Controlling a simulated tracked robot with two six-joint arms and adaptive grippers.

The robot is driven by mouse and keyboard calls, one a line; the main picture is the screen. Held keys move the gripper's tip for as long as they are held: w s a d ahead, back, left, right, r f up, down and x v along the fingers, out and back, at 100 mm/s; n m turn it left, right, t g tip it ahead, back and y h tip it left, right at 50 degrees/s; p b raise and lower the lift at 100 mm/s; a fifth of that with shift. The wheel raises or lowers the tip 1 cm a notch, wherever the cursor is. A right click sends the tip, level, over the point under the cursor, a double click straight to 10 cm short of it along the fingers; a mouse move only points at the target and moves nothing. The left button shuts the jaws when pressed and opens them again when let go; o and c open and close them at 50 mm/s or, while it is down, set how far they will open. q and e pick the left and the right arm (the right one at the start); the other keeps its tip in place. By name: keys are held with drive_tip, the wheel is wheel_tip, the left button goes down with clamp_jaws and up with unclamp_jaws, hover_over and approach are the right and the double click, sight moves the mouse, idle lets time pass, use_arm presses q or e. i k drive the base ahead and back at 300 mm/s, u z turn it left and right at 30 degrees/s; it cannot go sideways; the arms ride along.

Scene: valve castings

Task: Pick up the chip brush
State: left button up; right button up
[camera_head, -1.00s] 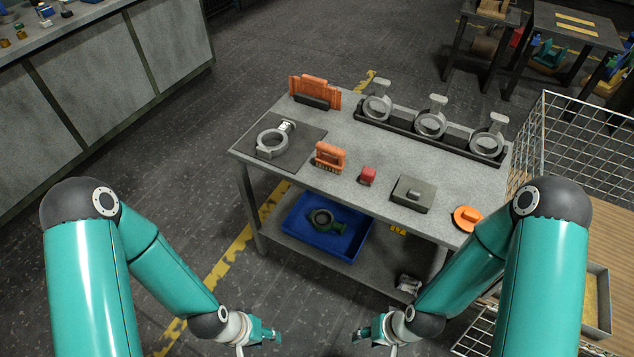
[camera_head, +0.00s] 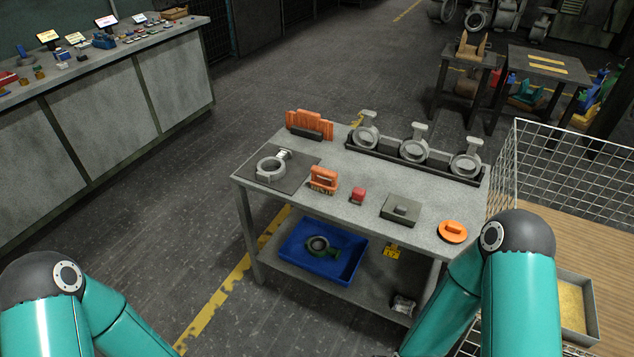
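The chip brush looks to be the orange block with a handle opening and short bristles (camera_head: 323,178), standing near the front edge of the grey work table (camera_head: 345,208). It is right of a dark mat (camera_head: 299,171) that bears a grey ring-shaped casting (camera_head: 270,169). Nothing touches or covers the brush.
Behind stand an orange slotted block (camera_head: 309,124) and a rack (camera_head: 419,160) of castings. A blue bin (camera_head: 294,268) is on the lower shelf. A wire cage (camera_head: 555,178) flanks the right.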

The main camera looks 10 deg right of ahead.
sight(323, 184)
drive_tip(key=i, duration=1)
